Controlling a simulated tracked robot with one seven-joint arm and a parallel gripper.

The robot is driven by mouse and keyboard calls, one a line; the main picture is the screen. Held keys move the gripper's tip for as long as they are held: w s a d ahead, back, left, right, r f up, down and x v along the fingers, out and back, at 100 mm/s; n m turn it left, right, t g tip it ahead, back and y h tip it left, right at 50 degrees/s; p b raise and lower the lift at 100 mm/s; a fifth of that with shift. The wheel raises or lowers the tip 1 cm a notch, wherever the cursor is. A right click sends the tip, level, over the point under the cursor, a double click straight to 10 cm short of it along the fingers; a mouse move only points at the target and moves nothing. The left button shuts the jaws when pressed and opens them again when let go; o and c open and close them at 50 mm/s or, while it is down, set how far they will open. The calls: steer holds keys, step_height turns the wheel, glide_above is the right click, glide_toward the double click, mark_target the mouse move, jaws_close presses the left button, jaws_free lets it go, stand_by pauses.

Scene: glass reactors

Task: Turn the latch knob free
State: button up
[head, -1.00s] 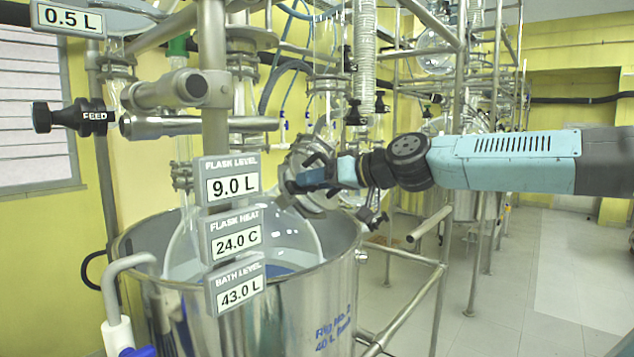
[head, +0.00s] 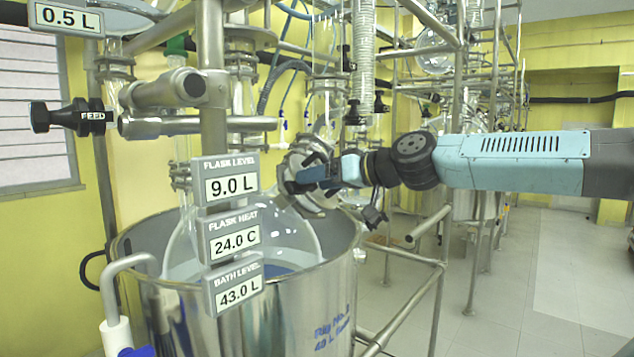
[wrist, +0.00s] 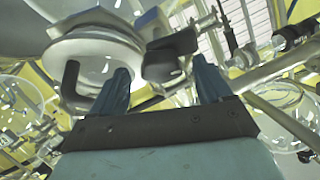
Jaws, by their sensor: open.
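My gripper (head: 300,178) is at the metal clamp (head: 302,200) on the neck of the glass flask, behind the display panels in the head view. In the wrist view the two blue fingers of my gripper (wrist: 161,68) are apart. A dark knob-like piece (wrist: 164,58), which looks like the latch knob, lies ahead between the fingertips. I cannot tell whether either finger touches it. A round pale flange (wrist: 95,50) with a black hooked handle (wrist: 71,82) is beside the left finger. In the head view my fingers partly hide the clamp.
The steel bath (head: 290,310) stands below with the glass flask (head: 185,250) in it. Display panels (head: 234,240) hang in front. A black FEED knob (head: 60,117) is at left. Steel frame tubes (head: 430,225) stand close below my arm. The floor at right is clear.

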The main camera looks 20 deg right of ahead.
steer(key=v, duration=1.2)
steer(key=shift+s+d, duration=0.25)
steer(key=shift+s, duration=0.05)
steer(key=shift+a+f, duration=0.1)
steer(key=s+a+f+m+g+h, duration=0.2)
steer(key=s+a+f+g+h, duration=0.1)
steer(key=f, duration=0.5)
steer(key=s+a+f+m+g+h, duration=0.2)
steer(key=s+a+f+g+h, duration=0.1)
steer(key=s+a+f+h, duration=0.3)
steer(key=shift+s+f, duration=0.65)
steer(key=shift+f, duration=0.7)
steer(key=shift+c, duration=0.4)
